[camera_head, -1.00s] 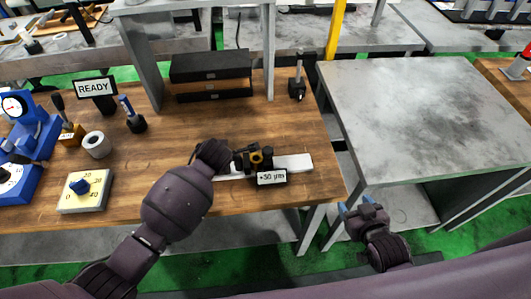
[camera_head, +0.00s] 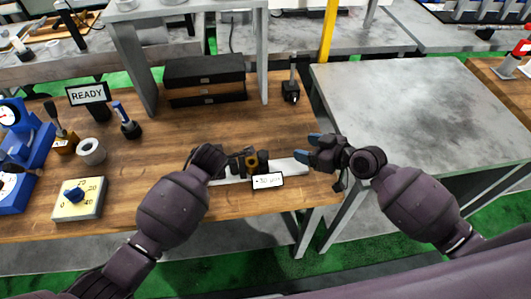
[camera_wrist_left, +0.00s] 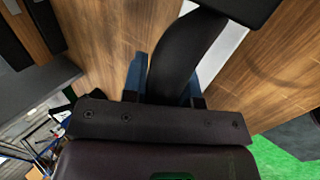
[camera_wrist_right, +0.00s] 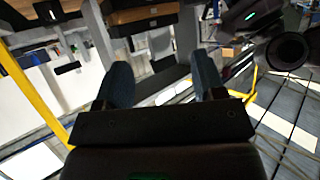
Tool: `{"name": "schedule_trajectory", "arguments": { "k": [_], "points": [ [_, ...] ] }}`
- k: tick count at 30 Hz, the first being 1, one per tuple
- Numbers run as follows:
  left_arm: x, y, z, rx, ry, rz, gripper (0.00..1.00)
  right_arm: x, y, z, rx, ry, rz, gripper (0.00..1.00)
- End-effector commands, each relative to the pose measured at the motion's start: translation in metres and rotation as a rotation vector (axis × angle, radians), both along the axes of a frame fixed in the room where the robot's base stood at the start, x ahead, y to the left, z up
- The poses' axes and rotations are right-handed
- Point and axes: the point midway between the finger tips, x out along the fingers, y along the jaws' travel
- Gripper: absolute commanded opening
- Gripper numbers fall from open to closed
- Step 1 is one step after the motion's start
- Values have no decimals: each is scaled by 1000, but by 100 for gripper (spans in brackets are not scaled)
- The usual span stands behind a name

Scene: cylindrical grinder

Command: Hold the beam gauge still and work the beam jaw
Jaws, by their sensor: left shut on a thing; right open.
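The beam gauge (camera_head: 256,163) lies on the wooden bench near its front right corner: a black body with a yellow ring on a pale bar (camera_head: 288,165). A white label (camera_head: 267,181) hangs at its front, its reading blurred. My left gripper (camera_head: 230,162) is shut on the gauge's left end. In the left wrist view, a curved black part (camera_wrist_left: 185,50) lies between its blue fingers. My right gripper (camera_head: 312,150) is open and empty, fingers pointing left, beside the bar's right end. The beam jaw cannot be told apart from the body.
A black box stack (camera_head: 205,82) stands behind, with a black stand (camera_head: 291,85) to its right. A READY sign (camera_head: 88,95), grey ring (camera_head: 91,151) and cream dial block (camera_head: 80,198) are at left.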

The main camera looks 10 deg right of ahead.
Motion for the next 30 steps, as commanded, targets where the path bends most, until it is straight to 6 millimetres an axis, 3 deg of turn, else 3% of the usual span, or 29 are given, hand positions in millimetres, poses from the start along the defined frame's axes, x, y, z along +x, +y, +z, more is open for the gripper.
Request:
{"name": "schedule_trajectory", "arguments": {
  "k": [7, 15, 20, 30],
  "points": [
    [0, 0, 0, -1, -2, -1, 0, -19, 13, -11, 44, 41, 139, 63],
    [0, 0, 1, -1, -2, -1, 0, -24, 19, -9, 13, -25, 224, 63],
    [0, 0, 1, -1, -2, -1, 0, -20, 25, -12, 2, -40, 230, 63],
    [0, -1, 1, -1, -2, -1, 0, 8, 67, -32, 2, -40, 230, 63]
  ]
}}
